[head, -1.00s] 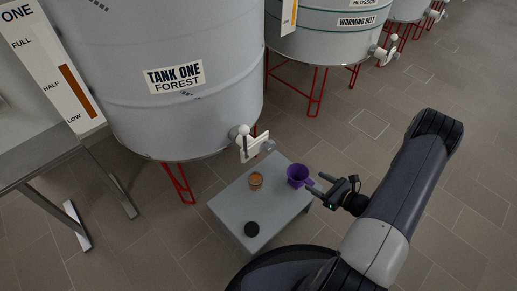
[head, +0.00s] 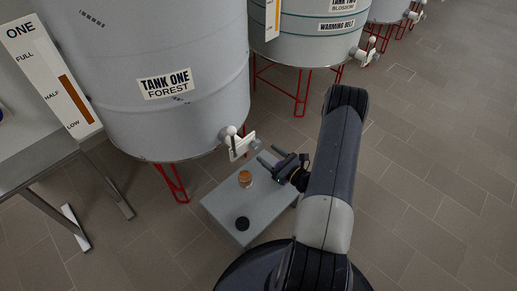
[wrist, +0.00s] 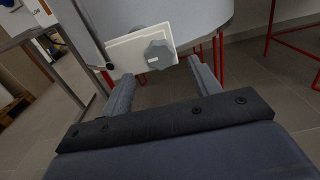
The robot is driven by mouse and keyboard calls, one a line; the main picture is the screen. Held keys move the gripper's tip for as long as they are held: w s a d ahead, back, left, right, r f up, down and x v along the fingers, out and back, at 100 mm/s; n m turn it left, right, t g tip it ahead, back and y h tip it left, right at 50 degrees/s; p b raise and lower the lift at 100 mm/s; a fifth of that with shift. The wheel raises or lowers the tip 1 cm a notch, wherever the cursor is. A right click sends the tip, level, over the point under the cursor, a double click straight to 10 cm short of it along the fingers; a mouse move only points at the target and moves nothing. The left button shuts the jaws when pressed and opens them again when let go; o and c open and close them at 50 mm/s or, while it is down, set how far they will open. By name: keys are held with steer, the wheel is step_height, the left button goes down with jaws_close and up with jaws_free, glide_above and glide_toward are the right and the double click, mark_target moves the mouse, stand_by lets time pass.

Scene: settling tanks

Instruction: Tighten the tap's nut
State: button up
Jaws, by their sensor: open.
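The tap (head: 237,145) of Tank One has a white plate and a round white knob low on the tank's front. The grey lobed nut (wrist: 159,54) sits on the face of the white plate (wrist: 125,52) in the wrist view. My gripper (head: 262,154) is open and empty, its two fingers pointing toward the tap. In the wrist view the nut lies just beyond the fingertips and between them, apart from both. The head view shows the nut only small.
A low grey table (head: 222,207) under the tap holds an amber jar (head: 245,179) and a black round thing (head: 242,223). Tank One (head: 150,60) stands on red legs. A metal bench (head: 40,160) is at left. The floor at right is clear.

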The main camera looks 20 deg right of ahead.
mark_target(258, 146)
steer(key=shift+b+x, duration=0.35)
steer(key=shift+x, duration=2.35)
steer(key=shift+c, duration=0.3)
steer(key=c, duration=0.9)
